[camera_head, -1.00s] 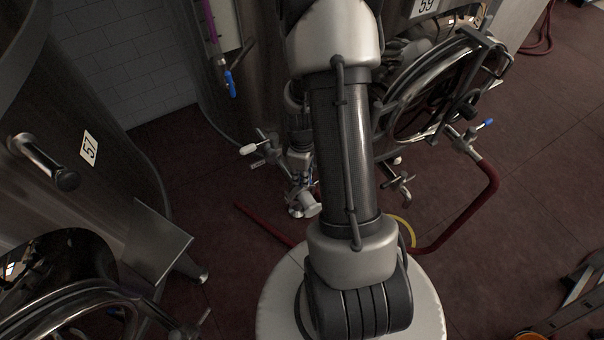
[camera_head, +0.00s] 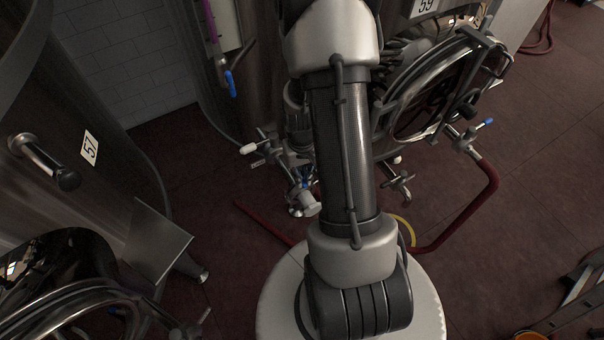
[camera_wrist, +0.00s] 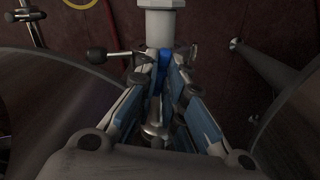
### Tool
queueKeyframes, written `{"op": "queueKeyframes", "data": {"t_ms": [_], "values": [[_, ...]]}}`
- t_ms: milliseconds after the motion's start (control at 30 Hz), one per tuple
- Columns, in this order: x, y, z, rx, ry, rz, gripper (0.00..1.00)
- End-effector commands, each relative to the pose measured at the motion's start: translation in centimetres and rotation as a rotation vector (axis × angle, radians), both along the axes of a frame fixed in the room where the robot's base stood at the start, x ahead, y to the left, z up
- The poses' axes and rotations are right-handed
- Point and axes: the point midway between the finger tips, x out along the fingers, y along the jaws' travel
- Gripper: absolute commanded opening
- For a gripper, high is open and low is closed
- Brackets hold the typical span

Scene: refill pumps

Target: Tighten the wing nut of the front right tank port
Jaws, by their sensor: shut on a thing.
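A pale port fitting (camera_wrist: 160,22) stands just beyond the fingertips. A lever with a dark round knob (camera_wrist: 97,55) lies left of the tips. In the head view my gripper (camera_head: 306,178) is at the valve fittings low on the tank, partly hidden by my arm. A pale round fitting (camera_head: 303,208) shows just below it.
A white-tipped valve handle (camera_head: 249,148) is close left of my gripper. Another valve (camera_head: 400,183) and a red hose (camera_head: 490,190) are to the right. Tank 57 (camera_head: 110,110) stands at left. Open dark-red floor (camera_head: 540,170) lies at right.

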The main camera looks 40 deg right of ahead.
Motion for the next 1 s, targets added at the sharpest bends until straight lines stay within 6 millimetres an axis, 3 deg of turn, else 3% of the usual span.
{"op": "queueKeyframes", "data": {"t_ms": [1000], "values": [[0.07,-0.02,-0.02,-0.002,-0.008,-0.954,0.0]]}}
